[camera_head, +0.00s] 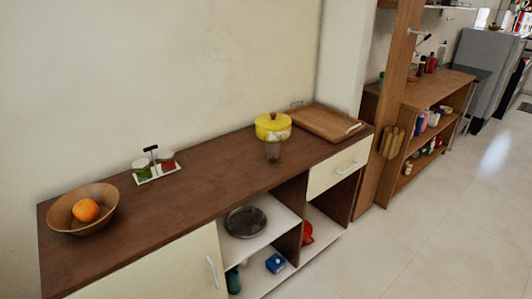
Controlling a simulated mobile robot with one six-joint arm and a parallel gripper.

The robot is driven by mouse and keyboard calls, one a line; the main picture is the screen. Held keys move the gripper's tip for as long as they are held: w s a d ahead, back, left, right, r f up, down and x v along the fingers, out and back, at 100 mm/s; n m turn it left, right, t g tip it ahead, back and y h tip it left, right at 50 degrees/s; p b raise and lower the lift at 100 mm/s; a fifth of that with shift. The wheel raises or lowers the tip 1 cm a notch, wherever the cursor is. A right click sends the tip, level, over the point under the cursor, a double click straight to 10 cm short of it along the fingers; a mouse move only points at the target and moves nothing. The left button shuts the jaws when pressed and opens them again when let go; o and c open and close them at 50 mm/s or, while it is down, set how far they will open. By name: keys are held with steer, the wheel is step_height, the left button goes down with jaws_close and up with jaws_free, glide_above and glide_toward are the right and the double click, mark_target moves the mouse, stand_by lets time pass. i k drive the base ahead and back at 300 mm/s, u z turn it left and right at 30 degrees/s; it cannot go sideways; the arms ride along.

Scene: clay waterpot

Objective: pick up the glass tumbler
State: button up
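The glass tumbler (273,152) is a small clear glass. It stands upright near the front edge of the brown countertop (205,173), just in front of a yellow lidded pot (272,126). In this view its upper part overlaps the pot's lower edge, and I cannot tell whether they touch. My gripper and arm are not in view.
A wooden tray (325,121) lies right of the pot. A condiment caddy (155,165) and a wooden bowl (70,212) with an orange (86,210) stand left. The countertop between caddy and tumbler is clear. Open shelves below hold a metal pan (246,222). The floor (420,235) is clear.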

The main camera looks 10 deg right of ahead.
mark_target(273, 149)
steer(key=z, duration=0.1)
steer(key=i, duration=0.95)
steer(key=z, duration=0.1)
steer(key=k, duration=0.55)
steer(key=u, duration=1.3)
